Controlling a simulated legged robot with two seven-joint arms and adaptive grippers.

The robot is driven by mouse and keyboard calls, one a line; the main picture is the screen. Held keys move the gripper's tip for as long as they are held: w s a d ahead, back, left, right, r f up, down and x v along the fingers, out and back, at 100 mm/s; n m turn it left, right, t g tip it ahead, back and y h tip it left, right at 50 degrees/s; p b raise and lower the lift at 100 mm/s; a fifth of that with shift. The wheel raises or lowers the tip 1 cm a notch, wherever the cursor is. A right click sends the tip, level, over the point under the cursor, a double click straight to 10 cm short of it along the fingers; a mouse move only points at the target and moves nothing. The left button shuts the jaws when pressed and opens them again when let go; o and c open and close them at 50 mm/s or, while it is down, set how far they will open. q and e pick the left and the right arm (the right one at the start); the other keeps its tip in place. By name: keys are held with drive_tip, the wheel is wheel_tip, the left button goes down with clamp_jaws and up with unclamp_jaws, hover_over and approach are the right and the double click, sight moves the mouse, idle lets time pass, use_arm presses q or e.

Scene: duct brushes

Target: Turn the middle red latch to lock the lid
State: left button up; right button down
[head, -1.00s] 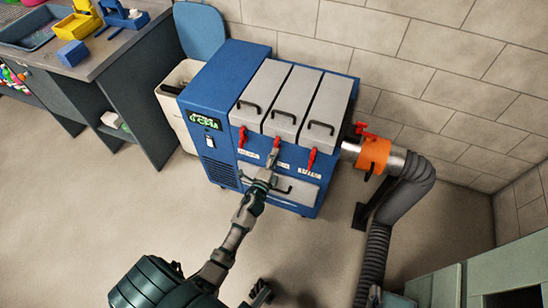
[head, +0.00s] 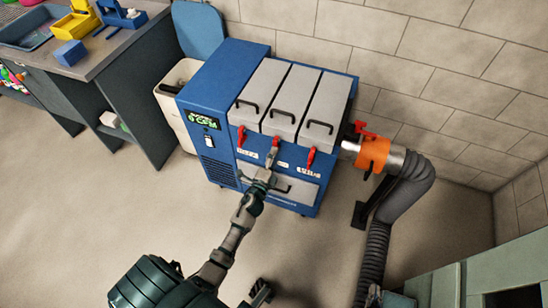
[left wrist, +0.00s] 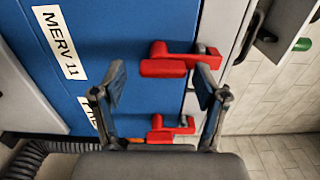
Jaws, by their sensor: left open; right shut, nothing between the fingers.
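The blue machine (head: 205,100) has three red latches along the front edge of its grey lids. The middle red latch (head: 276,142) hangs downward in the head view. My left gripper (head: 268,160) is just below it with its fingers open; I cannot tell contact. In the left wrist view, one red latch (left wrist: 178,60) lies just beyond the open fingertips (left wrist: 162,85) and another (left wrist: 170,128) shows lower between the fingers. My right gripper (head: 262,292) appears as a small dark shape at the bottom edge, shut and away from the machine.
The left red latch (head: 241,137) and right red latch (head: 311,156) flank the middle one. An orange collar (head: 373,154) and grey hose (head: 404,195) stand at the right. The floor in front is clear.

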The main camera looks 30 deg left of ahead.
use_arm(q)
drive_tip(key=v, duration=1.1)
drive_tip(key=shift+s+d, duration=0.2)
drive_tip(key=shift+s, duration=0.2)
drive_tip(key=shift+f, duration=0.1)
